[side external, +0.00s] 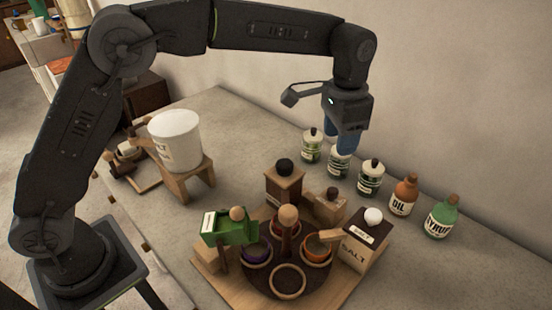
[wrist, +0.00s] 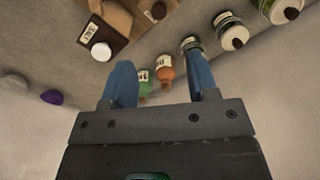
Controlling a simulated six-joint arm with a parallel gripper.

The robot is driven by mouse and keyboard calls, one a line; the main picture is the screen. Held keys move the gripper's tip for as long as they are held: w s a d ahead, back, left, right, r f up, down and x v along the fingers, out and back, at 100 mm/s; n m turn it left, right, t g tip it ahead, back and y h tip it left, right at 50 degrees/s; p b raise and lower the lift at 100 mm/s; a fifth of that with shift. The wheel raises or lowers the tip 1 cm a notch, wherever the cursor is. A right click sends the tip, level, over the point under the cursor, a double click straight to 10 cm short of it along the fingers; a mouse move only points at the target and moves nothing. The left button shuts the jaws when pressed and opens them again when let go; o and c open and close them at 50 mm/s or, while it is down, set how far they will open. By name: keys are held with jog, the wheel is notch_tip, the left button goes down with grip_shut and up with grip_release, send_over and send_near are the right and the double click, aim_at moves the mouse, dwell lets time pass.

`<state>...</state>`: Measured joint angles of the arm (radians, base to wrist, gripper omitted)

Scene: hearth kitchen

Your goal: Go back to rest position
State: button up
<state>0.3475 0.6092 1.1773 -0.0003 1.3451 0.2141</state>
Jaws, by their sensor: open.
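My gripper (side external: 342,138) hangs from the arm above the back row of bottles, its blue fingers pointing down. In the side view the fingers overlap the middle dark-capped bottle (side external: 338,163); I cannot tell from this view how far above it they are. In the wrist view my gripper (wrist: 162,88) has its two blue fingers wide apart with nothing held between them. The orange oil bottle (wrist: 165,72) and the green syrup bottle (wrist: 145,84) show in the gap beyond the fingers.
Dark-capped bottles (side external: 370,178), the oil bottle (side external: 403,196) and the syrup bottle (side external: 441,216) line the wall. A round wooden rack (side external: 287,283), salt box (side external: 361,247), green box (side external: 222,228) and white bucket (side external: 174,140) on a stand occupy the counter. Counter at back left is clear.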

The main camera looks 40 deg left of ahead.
jog(key=s+a+r+n+t, duration=0.3)
jog(key=s+a+r, duration=0.6)
jog(key=s+a, duration=0.35)
jog(key=s+a+f+n+t, duration=0.1)
jog(key=s+a+f, duration=0.1)
jog(key=s, duration=0.5)
jog(key=s+a+f+n+t, duration=0.1)
jog(key=s+a+f+n, duration=0.1)
jog(key=s, duration=0.6)
jog(key=shift+a+f, duration=0.55)
jog(key=shift+a, duration=0.05)
